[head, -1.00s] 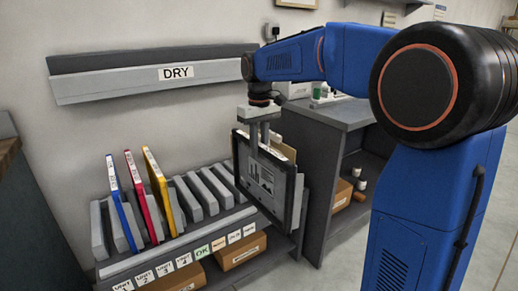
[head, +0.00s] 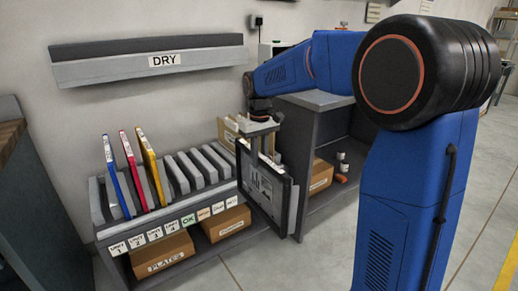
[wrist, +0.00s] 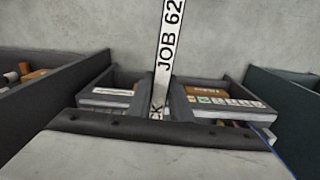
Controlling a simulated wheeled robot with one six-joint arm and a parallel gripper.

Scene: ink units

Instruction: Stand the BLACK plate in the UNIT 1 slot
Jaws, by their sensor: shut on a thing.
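The black-framed plate (head: 280,203) hangs upright in the head view, just off the right end of the slotted rack (head: 161,219). My gripper (head: 262,143) is shut on its top edge. In the wrist view a white label strip (wrist: 167,55) reading "JOB 62" runs up the middle; its lower end is partly hidden. The UNIT 1 label (head: 118,248) is at the left end of the rack's front rail. The slot above it, left of the blue plate (head: 114,172), looks empty. Blue, red (head: 132,165) and yellow (head: 152,168) plates appear to stand above UNIT 2, 3 and 4.
Empty fins (head: 197,168) fill the rack's right part. A grey DRY rail (head: 200,62) is on the wall above. Cardboard boxes (head: 165,255) sit below the rack. A grey shelf unit (head: 310,120) stands behind the held plate. Open floor lies in front.

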